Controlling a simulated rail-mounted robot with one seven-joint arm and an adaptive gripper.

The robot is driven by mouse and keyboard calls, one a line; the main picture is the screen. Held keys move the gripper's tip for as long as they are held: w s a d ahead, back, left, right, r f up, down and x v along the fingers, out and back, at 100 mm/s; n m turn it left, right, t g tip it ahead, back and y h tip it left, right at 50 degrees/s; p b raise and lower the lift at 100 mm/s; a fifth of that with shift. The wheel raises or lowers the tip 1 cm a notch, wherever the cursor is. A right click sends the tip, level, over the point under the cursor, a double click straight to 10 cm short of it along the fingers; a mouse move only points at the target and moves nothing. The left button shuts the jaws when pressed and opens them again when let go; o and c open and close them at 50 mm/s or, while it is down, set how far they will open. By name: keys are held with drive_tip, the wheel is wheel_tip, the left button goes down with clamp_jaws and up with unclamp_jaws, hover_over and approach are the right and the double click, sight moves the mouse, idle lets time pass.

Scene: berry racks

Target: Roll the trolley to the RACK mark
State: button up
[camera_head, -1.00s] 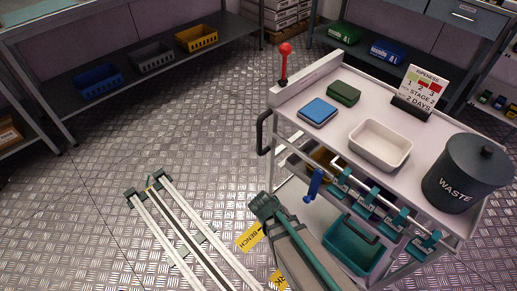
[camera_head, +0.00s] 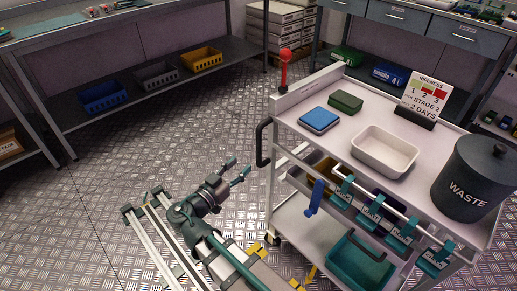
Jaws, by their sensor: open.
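The trolley (camera_head: 352,99) stands at the centre right, with a white top, a lower shelf and a black side handle (camera_head: 263,143). A red-knobbed lever (camera_head: 284,68) rises at its far left corner. My gripper (camera_head: 238,170) is open and empty, left of the trolley. I cannot make out a RACK mark.
The trolley carries a white tray (camera_head: 384,152), a waste bin (camera_head: 474,178), a ripeness sign (camera_head: 424,97) and blue and green boxes. Floor rails (camera_head: 150,245) run at the lower left. A shelf bench (camera_head: 135,84) with crates stands behind. The floor between is clear.

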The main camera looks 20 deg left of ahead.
sight(257, 150)
drive_tip(key=x, duration=1)
drive_tip(key=shift+w+d, duration=0.2)
drive_tip(key=shift+w, duration=0.15)
clamp_jaws()
